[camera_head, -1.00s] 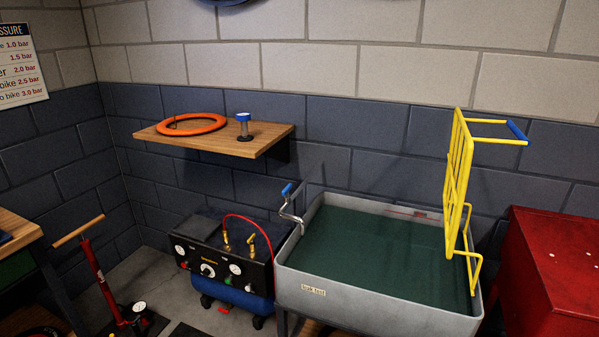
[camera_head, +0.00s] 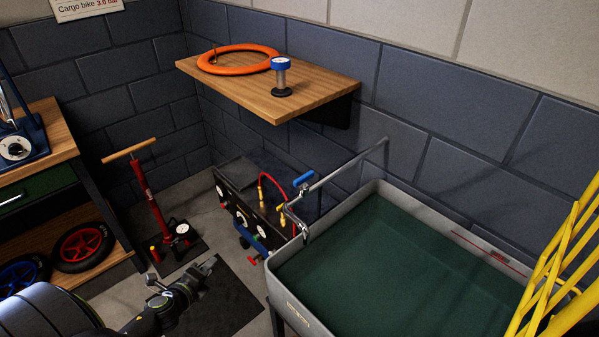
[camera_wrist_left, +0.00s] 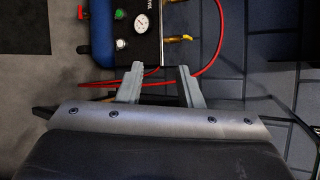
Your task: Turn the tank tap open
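The tank tap (camera_head: 300,222) is a bent metal spout with a blue lever handle (camera_head: 303,180) on a grey pipe from the wall. It stands at the left edge of the grey tank (camera_head: 372,190), over its rim. The tank holds dark green water. My left gripper (camera_head: 211,266) is at the lower left, above the dark floor mat, apart from the tap and left of it. In the left wrist view its two fingers (camera_wrist_left: 160,72) are spread with nothing between them. The tap is not clearly visible in that view. My right gripper is not in view.
A compressor panel (camera_head: 236,205) with gauges and a red hose (camera_head: 275,182) stands behind and left of the tap. A wooden shelf (camera_head: 320,88) juts out above. A yellow rack (camera_head: 560,265) stands at the right. A red floor pump (camera_head: 150,195) stands at the left.

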